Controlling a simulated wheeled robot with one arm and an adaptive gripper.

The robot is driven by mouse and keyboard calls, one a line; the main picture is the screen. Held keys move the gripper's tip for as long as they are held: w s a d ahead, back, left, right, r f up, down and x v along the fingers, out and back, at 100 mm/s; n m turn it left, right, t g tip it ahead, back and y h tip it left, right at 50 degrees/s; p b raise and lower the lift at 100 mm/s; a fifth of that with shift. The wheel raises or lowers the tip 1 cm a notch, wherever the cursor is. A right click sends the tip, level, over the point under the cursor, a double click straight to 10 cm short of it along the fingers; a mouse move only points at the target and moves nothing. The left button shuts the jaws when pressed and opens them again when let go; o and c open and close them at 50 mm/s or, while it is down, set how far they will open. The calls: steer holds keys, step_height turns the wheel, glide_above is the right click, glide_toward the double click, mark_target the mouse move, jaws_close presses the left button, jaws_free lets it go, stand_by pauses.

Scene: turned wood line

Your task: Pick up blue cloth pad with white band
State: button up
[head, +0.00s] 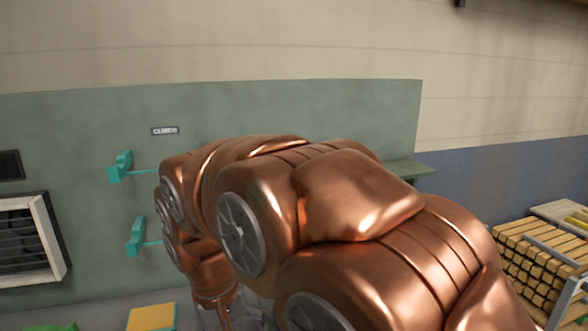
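I do not see a blue cloth pad with a white band in the head view. My copper-coloured arm fills the middle and lower right and hides much of what lies behind it. My gripper (235,316) shows only in part at the bottom edge, below the wrist. Its fingertips are cut off by the frame, so I cannot tell whether it is open or shut, or whether it holds anything.
A yellow block-like item (152,317) and a green item (55,327) lie at the bottom left. Teal brackets (122,167) stick out from the green wall panel (75,120). A rack of stacked wooden bars (540,255) stands at the right.

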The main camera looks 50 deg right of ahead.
steer(key=w+d+r+m+h+p, duration=0.2)
steer(key=w+d+r+m+p, duration=0.3)
steer(key=w+d+r+m, duration=0.75)
steer(key=w+d+r+m+p, duration=0.1)
steer(key=w+d+r+m, duration=0.1)
steer(key=d, duration=0.5)
steer(key=w+d+r+m+h+p, duration=0.1)
steer(key=w+d+r+m, duration=0.1)
steer(key=d, duration=0.5)
steer(key=w+d+r+m+p, duration=0.1)
steer(key=w+d+r+m, duration=0.1)
steer(key=w+d+r, duration=0.2)
steer(key=shift+w+d+r+h+p, duration=0.15)
steer(key=shift+d+r, duration=0.15)
steer(key=shift+d, duration=0.3)
steer(key=shift+w+d+r+h+p, duration=0.1)
steer(key=shift+d+r, duration=0.2)
steer(key=shift+d, duration=0.3)
steer(key=shift+w+d+r+h+p, duration=0.15)
steer(key=shift+d+r, duration=0.15)
steer(key=shift+d, duration=0.3)
steer(key=shift+s+d+m, duration=0.15)
steer(key=shift+d+m, duration=0.1)
steer(key=shift+d, duration=0.15)
steer(key=shift+d+f+t+b, duration=0.25)
steer(key=shift+f+t+b, duration=0.05)
steer(key=shift+f+b, duration=0.25)
steer(key=shift+d+f, duration=0.25)
steer(key=shift+f, duration=0.35)
